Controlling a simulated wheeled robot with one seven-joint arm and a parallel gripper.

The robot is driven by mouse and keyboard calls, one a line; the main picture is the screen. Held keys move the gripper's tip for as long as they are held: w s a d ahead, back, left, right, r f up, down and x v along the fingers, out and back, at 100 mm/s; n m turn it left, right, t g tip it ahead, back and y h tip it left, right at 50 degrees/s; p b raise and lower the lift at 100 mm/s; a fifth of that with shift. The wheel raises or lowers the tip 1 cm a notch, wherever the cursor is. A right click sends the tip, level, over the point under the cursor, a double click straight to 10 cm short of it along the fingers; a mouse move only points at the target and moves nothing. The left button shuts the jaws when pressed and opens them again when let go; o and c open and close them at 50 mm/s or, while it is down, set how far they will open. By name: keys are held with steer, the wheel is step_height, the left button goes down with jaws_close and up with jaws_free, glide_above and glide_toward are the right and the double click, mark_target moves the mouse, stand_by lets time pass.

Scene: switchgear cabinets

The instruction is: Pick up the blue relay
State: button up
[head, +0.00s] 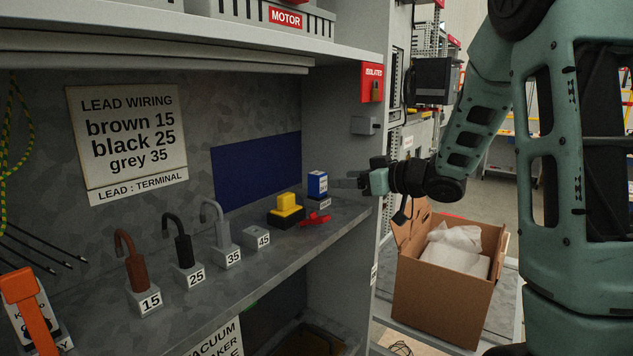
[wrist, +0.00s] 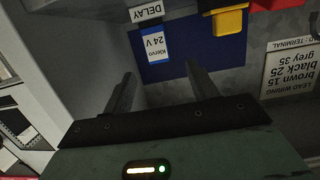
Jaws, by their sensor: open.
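The blue relay (head: 317,184) is a small upright block with a white label, standing on the shelf near its right end. In the wrist view, which is upside down, the relay (wrist: 156,45) shows "Klervo 24 V" on its label. My gripper (head: 340,183) is just right of the relay in the head view, roughly level with it. In the wrist view the fingers of my gripper (wrist: 159,72) are apart and empty, with the relay beyond the tips and between their lines. A "DELAY" tag (wrist: 146,12) sits beside the relay.
A yellow-and-black block (head: 287,208) and a red piece (head: 315,219) stand left of and before the relay. Brown, black and grey leads (head: 182,240) stand further left on the shelf (head: 262,278). The cabinet's side wall (head: 343,250) is close to my gripper. An open cardboard box (head: 440,300) stands right.

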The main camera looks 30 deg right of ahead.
mark_target(323, 175)
steer(key=p+x, duration=0.1)
steer(key=x, duration=0.3)
steer(key=shift+w, duration=0.1)
steer(key=p+x, duration=0.1)
steer(key=x, duration=0.1)
steer(key=p+x, duration=0.1)
steer(key=x, duration=0.1)
steer(key=shift+w+r+p, duration=0.15)
steer(key=shift+r+p, duration=0.15)
steer(key=shift+r, duration=0.05)
steer(key=shift+w+a+f, duration=0.1)
steer(key=shift+w+f, duration=0.1)
steer(key=shift+w, duration=0.3)
steer(key=c, duration=1.1)
